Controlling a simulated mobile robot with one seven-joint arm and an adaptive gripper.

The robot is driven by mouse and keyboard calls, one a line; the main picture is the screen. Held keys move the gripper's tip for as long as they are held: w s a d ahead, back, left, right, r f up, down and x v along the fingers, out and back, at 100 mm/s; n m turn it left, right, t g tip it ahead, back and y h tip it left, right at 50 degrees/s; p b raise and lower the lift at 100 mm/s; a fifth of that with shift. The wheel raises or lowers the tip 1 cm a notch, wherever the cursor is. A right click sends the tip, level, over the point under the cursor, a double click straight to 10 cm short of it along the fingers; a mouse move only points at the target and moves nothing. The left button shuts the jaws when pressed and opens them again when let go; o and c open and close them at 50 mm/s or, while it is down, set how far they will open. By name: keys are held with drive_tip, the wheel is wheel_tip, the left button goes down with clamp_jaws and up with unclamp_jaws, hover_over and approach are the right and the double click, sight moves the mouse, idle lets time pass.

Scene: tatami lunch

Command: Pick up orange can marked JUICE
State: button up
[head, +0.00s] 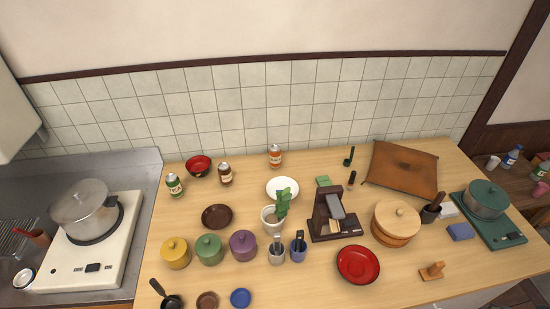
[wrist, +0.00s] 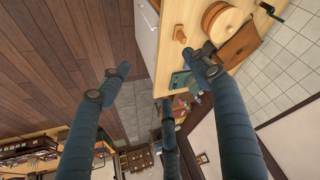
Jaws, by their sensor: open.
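An orange can (head: 275,157) with a white label stands upright at the back of the wooden counter (head: 330,170), near the tiled wall. The label is too small to read. My gripper (wrist: 160,72) shows only in the wrist view, with its two dark blue fingers wide apart and nothing between them. The gripper is away from the can, and the can cannot be made out in the wrist view.
A white plate (head: 283,188) lies just in front of the can. A brown can (head: 226,174), a red bowl (head: 198,166) and a green can (head: 175,186) stand to its left. A potted plant (head: 270,216) and a dark stand (head: 322,222) are farther forward.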

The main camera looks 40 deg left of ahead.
drive_tip(key=w+a+r+n+y+p, duration=0.15)
drive_tip(key=w+a+r, duration=0.35)
drive_tip(key=w, duration=0.5)
drive_tip(key=w+a+r+n+g+y+p, duration=0.15)
drive_tip(key=w+a+n+p, duration=0.35)
drive_tip(key=w+a, duration=1.8)
drive_tip(key=w+a+f+n+p, duration=0.1)
drive_tip(key=w+a+f, duration=0.15)
drive_tip(key=a, duration=0.55)
drive_tip(key=w+a+f+n+g, duration=0.1)
drive_tip(key=w+a+f+n, duration=0.1)
drive_tip(key=a+f, duration=0.35)
drive_tip(key=w+a+f+n+p, duration=0.1)
drive_tip(key=w+a+f, duration=0.1)
drive_tip(key=a, duration=0.8)
drive_tip(key=s+a+f+n+p, duration=0.1)
drive_tip(key=a+f, duration=0.6)
drive_tip(key=a, duration=0.3)
drive_tip(key=s+a+f+n+g+y+p, duration=0.1)
drive_tip(key=a+f+n, duration=0.1)
drive_tip(key=a+f, duration=0.6)
drive_tip(key=a, duration=0.3)
drive_tip(key=shift+s+f, duration=0.15)
drive_tip(key=shift+s, duration=0.05)
drive_tip(key=shift+f+g, duration=0.1)
drive_tip(key=shift+g, duration=0.15)
